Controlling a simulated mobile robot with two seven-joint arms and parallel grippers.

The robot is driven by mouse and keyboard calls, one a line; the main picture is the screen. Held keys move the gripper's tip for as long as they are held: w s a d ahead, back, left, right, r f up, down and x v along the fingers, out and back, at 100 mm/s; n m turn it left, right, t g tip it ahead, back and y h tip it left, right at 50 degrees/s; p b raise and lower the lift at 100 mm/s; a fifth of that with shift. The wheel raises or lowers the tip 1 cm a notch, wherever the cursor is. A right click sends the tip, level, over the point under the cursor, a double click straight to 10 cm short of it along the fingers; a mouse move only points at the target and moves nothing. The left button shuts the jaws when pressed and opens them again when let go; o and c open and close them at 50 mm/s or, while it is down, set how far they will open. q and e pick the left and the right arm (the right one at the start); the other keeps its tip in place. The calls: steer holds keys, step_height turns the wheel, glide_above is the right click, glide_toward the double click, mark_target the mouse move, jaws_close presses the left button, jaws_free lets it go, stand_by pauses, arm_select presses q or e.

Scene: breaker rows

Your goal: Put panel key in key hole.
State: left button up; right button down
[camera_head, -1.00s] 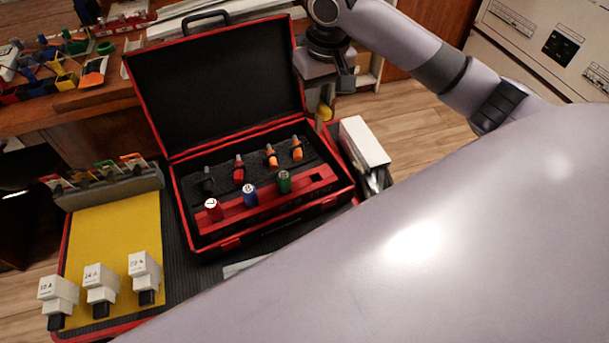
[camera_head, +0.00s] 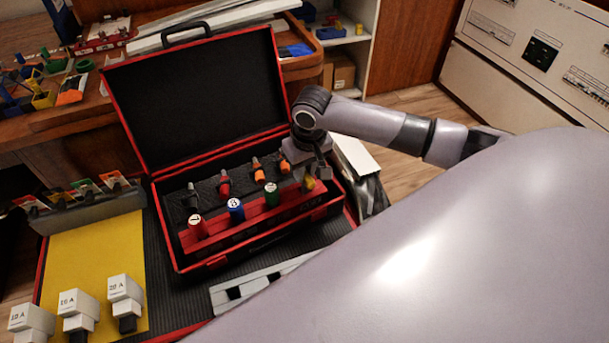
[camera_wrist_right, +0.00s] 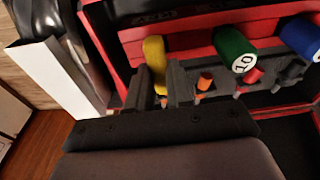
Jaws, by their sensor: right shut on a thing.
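The yellow panel key (camera_head: 309,183) is in my right gripper (camera_head: 313,172), low over the right end of the red holder bar (camera_head: 290,208) in the open case. In the right wrist view the key (camera_wrist_right: 154,55) sits between the two dark fingers (camera_wrist_right: 161,78), which are shut on it. Its lower end is hidden, and I cannot tell whether it is in a hole or just above the bar. No key hole shows clearly. My left gripper is not in view.
The black and red case (camera_head: 190,262) stands open. In its bar stand red (camera_head: 197,226), blue (camera_head: 236,209) and green (camera_head: 271,194) numbered handles. Behind them are several screwdrivers. A white box (camera_head: 357,156) is close on the right. White breakers stand on a yellow mat (camera_head: 95,250).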

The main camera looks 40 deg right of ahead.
steer(key=shift+f, duration=0.95)
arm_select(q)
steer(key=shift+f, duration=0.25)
arm_select(e)
steer(key=c, duration=1)
jaws_free()
steer(key=shift+f, duration=0.1)
steer(key=r, duration=0.3)
steer(key=s+r+p, duration=0.1)
steer(key=r, duration=0.3)
steer(key=r+p, duration=0.1)
steer(key=r, duration=0.3)
steer(key=shift+s+a, duration=0.1)
steer(key=shift+s, duration=0.1)
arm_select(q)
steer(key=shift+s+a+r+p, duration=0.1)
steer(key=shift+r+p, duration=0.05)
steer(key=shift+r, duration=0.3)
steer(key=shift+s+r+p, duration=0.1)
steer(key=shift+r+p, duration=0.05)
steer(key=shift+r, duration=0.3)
arm_select(e)
steer(key=shift+s+r, duration=0.15)
steer(key=shift+r, duration=0.45)
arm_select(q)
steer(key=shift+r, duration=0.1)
